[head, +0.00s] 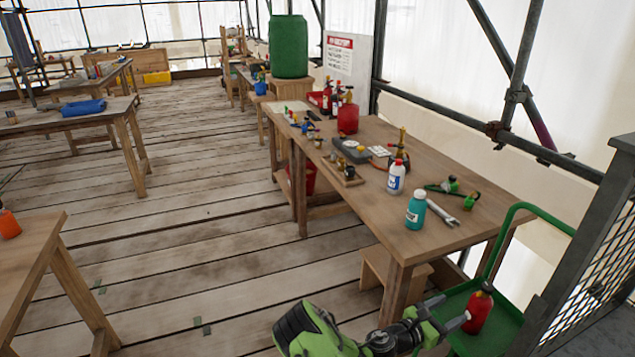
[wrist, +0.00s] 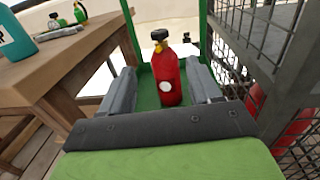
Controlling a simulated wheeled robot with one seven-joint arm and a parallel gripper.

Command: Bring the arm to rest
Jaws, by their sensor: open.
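My gripper (head: 451,326) is low at the front right in the head view, by a green trolley (head: 555,222). In the wrist view my gripper (wrist: 162,88) has its two grey fingers apart. A red bottle (wrist: 167,80) with a black cap and yellow neck stands upright between and beyond the fingers, on the trolley's green tray (wrist: 147,95). The red bottle also shows in the head view (head: 478,310), just right of my fingertips. Gaps show between the fingers and the bottle in the wrist view. My green arm (head: 315,330) reaches in from the bottom.
A wooden workbench (head: 440,238) stands left of the trolley, with a teal bottle (head: 416,210), a white bottle (head: 396,177) and a wrench (head: 443,213) near its front end. A mesh gate (head: 600,260) stands close on the right. The plank floor (head: 200,250) to the left is mostly clear.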

